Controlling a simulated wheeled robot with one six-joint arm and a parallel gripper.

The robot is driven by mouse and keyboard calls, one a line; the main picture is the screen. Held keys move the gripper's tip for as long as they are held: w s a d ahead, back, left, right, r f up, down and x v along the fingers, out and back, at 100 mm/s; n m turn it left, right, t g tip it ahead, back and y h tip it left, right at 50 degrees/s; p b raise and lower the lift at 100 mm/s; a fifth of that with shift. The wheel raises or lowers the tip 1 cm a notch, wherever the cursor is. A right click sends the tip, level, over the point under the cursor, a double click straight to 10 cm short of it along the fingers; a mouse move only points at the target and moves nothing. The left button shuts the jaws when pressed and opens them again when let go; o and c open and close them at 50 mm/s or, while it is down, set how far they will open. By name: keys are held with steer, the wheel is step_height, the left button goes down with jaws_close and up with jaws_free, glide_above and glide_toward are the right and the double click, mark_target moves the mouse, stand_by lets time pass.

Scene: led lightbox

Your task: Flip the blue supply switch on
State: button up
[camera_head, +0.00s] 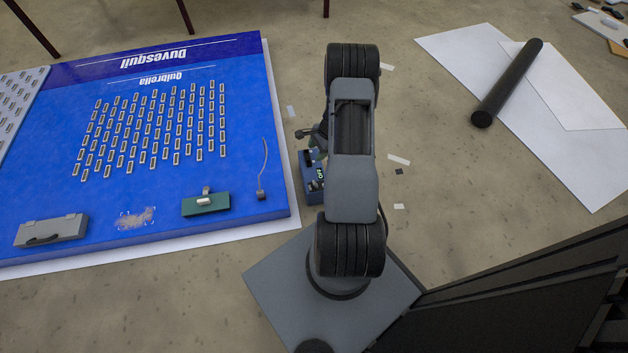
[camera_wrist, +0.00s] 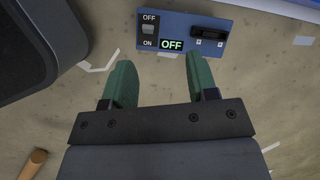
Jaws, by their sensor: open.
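The blue supply (camera_wrist: 187,22) is at the top of the wrist view. Its small grey switch (camera_wrist: 148,29) sits between an OFF label above and an ON label below. A lit display (camera_wrist: 171,44) beside it reads OFF. In the head view the supply (camera_head: 309,182) lies on the floor right of the blue panel, partly hidden by my arm. My gripper (camera_wrist: 158,60) is open and empty, its two green fingertips apart just below the supply in the wrist picture. The fingertips do not appear to touch the switch.
The large blue panel (camera_head: 130,75) with rows of small modules lies at left on a white sheet. A black socket (camera_wrist: 209,34) is on the supply's right. White sheets (camera_head: 470,60) and a black tube (camera_head: 507,82) lie at upper right. Small scraps dot the floor.

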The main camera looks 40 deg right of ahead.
mark_target(315, 182)
steer(key=s+d+f+m, duration=0.2)
steer(key=s+f+m, duration=0.1)
steer(key=f, duration=0.6)
steer(key=b+x, duration=0.4)
steer(key=x, duration=0.8)
steer(key=shift+a, duration=0.25)
steer(key=shift+f, duration=0.1)
steer(key=c, duration=0.9)
